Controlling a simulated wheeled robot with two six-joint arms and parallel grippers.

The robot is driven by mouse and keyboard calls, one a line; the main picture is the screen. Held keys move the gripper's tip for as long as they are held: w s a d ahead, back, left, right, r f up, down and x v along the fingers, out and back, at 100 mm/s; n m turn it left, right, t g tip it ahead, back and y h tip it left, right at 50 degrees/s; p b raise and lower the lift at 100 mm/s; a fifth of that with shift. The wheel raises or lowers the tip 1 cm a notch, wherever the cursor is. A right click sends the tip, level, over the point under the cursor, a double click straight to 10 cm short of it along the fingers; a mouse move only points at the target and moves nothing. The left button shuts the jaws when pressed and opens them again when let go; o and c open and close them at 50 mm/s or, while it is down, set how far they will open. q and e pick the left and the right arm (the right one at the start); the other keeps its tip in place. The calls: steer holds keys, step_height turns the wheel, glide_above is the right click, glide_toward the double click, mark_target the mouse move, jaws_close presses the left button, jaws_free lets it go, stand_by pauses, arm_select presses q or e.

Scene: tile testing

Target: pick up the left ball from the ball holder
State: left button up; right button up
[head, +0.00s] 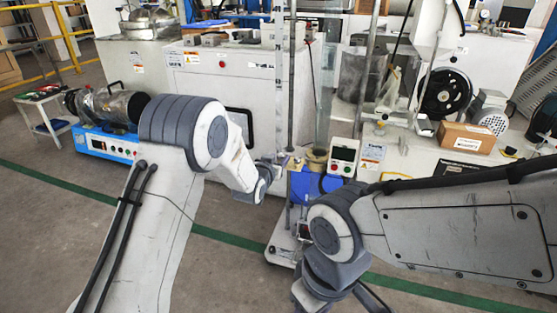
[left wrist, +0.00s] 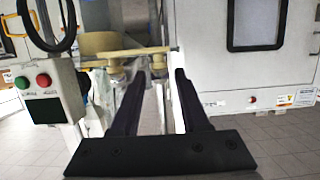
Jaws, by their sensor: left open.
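My left gripper (head: 279,161) is small and partly unclear in the head view, beside the tall testing stand. In the left wrist view its two dark fingers (left wrist: 166,74) are apart, with nothing held between them. Just beyond and left of the fingertips is a beige, bowl-like piece (left wrist: 108,42) with a flat rim and small knobs under it. A beige cylinder (head: 316,159) shows behind the stand in the head view. I cannot make out a ball or tell which piece is the ball holder. My right arm comes in from the right, and its gripper is out of view.
A control box (left wrist: 50,92) with red and green buttons stands left of the fingers; it also shows in the head view (head: 343,156). A white cabinet (left wrist: 240,75) stands behind at right. A blue machine (head: 105,143) is at far left.

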arm_select(q)
steer(key=shift+c, duration=0.3)
jaws_close()
steer(key=shift+r, duration=0.15)
steer(key=s+a+r+p, duration=0.1)
steer(key=s+r+p, duration=0.2)
steer(key=s+r, duration=0.2)
steer(key=shift+s+a, duration=0.25)
steer(key=shift+a, duration=0.15)
stand_by(0.5)
